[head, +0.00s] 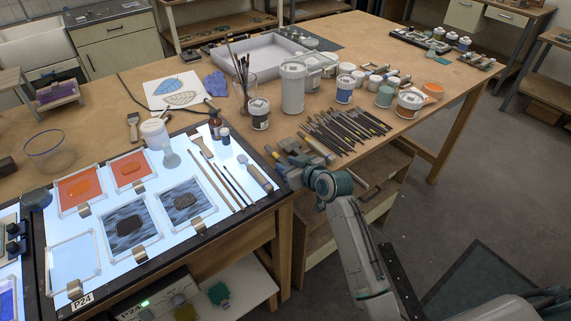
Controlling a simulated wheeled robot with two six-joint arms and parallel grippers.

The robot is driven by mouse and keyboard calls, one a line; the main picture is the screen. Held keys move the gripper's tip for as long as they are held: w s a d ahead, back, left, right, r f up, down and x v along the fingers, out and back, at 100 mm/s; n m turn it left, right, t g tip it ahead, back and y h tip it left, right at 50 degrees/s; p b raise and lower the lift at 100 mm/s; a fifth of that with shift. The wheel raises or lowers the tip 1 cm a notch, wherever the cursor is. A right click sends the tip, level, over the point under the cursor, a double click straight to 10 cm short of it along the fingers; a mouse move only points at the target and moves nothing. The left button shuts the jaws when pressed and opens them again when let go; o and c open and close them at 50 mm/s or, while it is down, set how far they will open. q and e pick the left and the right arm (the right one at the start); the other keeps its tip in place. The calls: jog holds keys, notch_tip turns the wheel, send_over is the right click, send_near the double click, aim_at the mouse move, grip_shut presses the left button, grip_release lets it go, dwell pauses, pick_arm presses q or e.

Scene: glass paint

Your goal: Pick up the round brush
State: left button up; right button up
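Several slim brushes lie side by side on the right part of the lit panel (130,215). Among them are a thin long-handled brush (236,180), a light wooden-handled one (211,179) and a wide flat brush (202,146). Which is the round brush I cannot tell at this size. A thick-handled tool (259,177) lies just right of them. My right gripper (277,157) is above the table's front edge, right of the brushes and apart from them. Its fingers are small and blend with tools behind, so their opening is unclear. My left gripper is not in view.
Dark-handled tools (345,128) lie in a row behind my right gripper. A white bottle (292,88), a brush jar (243,92) and several paint pots (345,89) stand further back. Framed glass panes (123,222) and small bottles (216,124) are on the lit panel.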

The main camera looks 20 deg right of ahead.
aim_at(289, 165)
grip_shut()
jog(key=shift+r+b, duration=0.3)
jog(key=shift+r, duration=0.15)
notch_tip(289, 165, up, 2)
jog(key=shift+r+b, duration=0.1)
jog(key=shift+b, duration=0.5)
jog(key=s+a+r+b, duration=0.1)
jog(key=s+b, duration=0.3)
jog(key=s, duration=1.2)
jog(key=shift+a+r, duration=0.15)
jog(key=shift+r, duration=0.35)
